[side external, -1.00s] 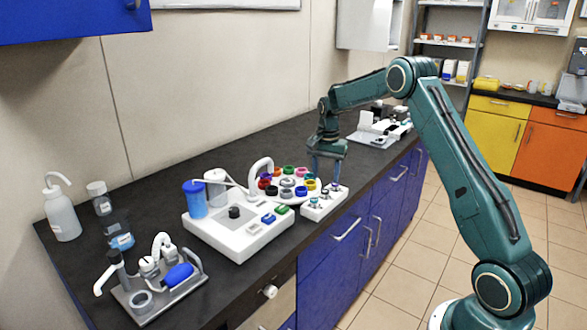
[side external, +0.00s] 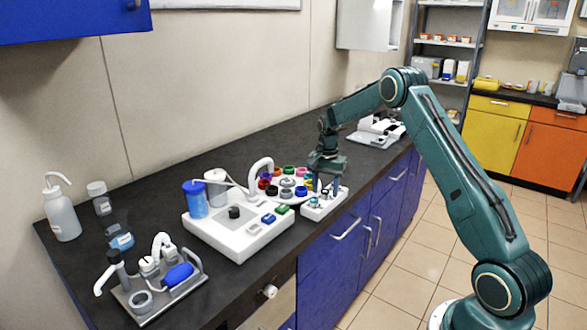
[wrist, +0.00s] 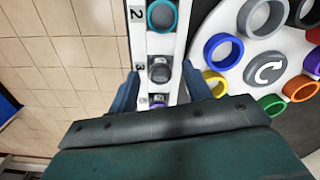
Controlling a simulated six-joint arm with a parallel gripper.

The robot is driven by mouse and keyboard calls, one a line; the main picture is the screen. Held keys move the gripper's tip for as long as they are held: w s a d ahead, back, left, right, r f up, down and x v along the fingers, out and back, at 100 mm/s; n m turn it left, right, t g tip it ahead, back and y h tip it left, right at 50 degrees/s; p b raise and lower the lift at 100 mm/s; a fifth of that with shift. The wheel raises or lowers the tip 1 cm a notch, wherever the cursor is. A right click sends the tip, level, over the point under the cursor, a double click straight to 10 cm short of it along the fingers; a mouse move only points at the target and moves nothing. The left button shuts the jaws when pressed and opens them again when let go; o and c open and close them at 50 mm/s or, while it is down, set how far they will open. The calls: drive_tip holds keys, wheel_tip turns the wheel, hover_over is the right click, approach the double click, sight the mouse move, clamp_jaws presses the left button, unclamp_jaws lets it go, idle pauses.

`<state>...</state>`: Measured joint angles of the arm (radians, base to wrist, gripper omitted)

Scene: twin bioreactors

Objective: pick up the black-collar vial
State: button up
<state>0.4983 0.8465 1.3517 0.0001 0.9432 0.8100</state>
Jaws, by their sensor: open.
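A vial with a dark, black-looking collar (wrist: 160,70) stands in the white rack (wrist: 139,40) at the slot marked 3 in the wrist view. My gripper (wrist: 161,88) is open and empty, with one blue finger on each side of the rack row near this vial. I cannot tell whether the fingers touch anything. In the side view my gripper (side external: 325,187) points down at the small white rack (side external: 318,213), and its fingers partly hide the vials there.
A teal-collar vial (wrist: 161,15) stands at slot 2, and a purple-collar one (wrist: 159,103) is partly hidden by my gripper. The round carousel (wrist: 268,48) with several coloured rings is close on the right. A white bioreactor unit (side external: 238,228) stands left of the rack.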

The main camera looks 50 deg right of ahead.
sight(325, 188)
drive_tip(key=shift+c, duration=0.2)
drive_tip(key=c, duration=1)
drive_tip(key=shift+r, duration=0.15)
wheel_tip(325, 188, up, 20)
drive_tip(key=shift+f, duration=0.1)
idle(0.6)
